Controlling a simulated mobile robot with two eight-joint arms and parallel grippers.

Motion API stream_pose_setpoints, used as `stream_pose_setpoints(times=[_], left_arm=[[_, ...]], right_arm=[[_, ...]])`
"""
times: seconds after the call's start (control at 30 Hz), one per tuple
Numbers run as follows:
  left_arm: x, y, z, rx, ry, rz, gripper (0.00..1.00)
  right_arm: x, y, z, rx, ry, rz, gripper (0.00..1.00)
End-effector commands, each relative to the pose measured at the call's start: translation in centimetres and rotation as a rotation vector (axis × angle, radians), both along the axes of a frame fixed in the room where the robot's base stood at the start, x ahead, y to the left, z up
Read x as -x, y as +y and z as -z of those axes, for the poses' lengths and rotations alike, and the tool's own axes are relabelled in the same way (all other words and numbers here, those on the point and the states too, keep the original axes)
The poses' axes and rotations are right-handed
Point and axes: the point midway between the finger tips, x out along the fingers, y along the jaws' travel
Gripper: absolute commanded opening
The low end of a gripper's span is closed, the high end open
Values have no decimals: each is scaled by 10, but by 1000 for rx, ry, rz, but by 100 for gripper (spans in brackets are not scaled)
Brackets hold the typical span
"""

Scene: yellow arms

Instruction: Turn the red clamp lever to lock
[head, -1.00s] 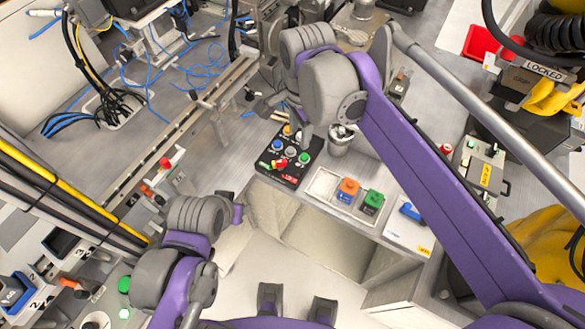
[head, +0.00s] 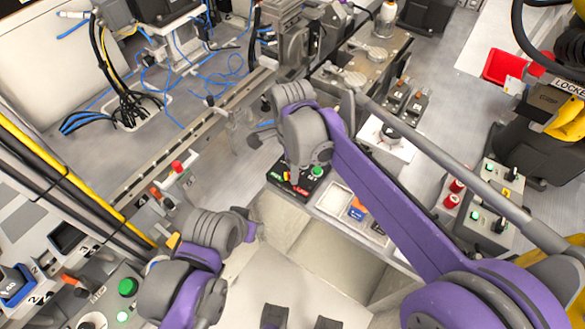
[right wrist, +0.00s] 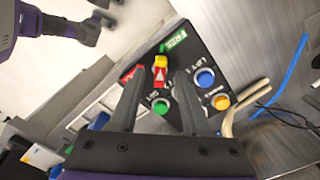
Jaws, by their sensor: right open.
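The black control box (head: 285,189) is at the middle of the head view, partly hidden under my right wrist. The small red lever with a yellow end (right wrist: 160,70) sits on the box between a green "FREE" label (right wrist: 173,42) and a red label (right wrist: 131,73). It points towards neither label clearly. My right gripper (right wrist: 162,84) is open, its two fingers on either side of the lever in the picture; contact cannot be told.
Green (right wrist: 160,106), blue (right wrist: 205,77) and yellow (right wrist: 221,102) buttons sit close around the lever. A tray with orange and blue blocks (head: 357,209) is right of the box. A blue cable (right wrist: 292,75) lies beside the box in the wrist view.

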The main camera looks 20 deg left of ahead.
Motion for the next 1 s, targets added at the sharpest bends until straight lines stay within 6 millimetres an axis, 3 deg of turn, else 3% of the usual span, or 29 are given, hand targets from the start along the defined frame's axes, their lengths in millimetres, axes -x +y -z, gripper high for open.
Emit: stream_pose_setpoints(times=[0.37, 0.6, 0.63, 1.0], left_arm=[[0, 0, 0, 0, 0, 0, 50], [0, 0, 0, 0, 0, 0, 50], [0, 0, 0, 0, 0, 0, 50], [0, 0, 0, 0, 0, 0, 50]], right_arm=[[0, 0, 6, 0, 0, 0, 46], [0, 0, 5, 0, 0, 0, 2], [0, 0, 5, 0, 0, 0, 0], [0, 0, 5, 0, 0, -8, 0]])
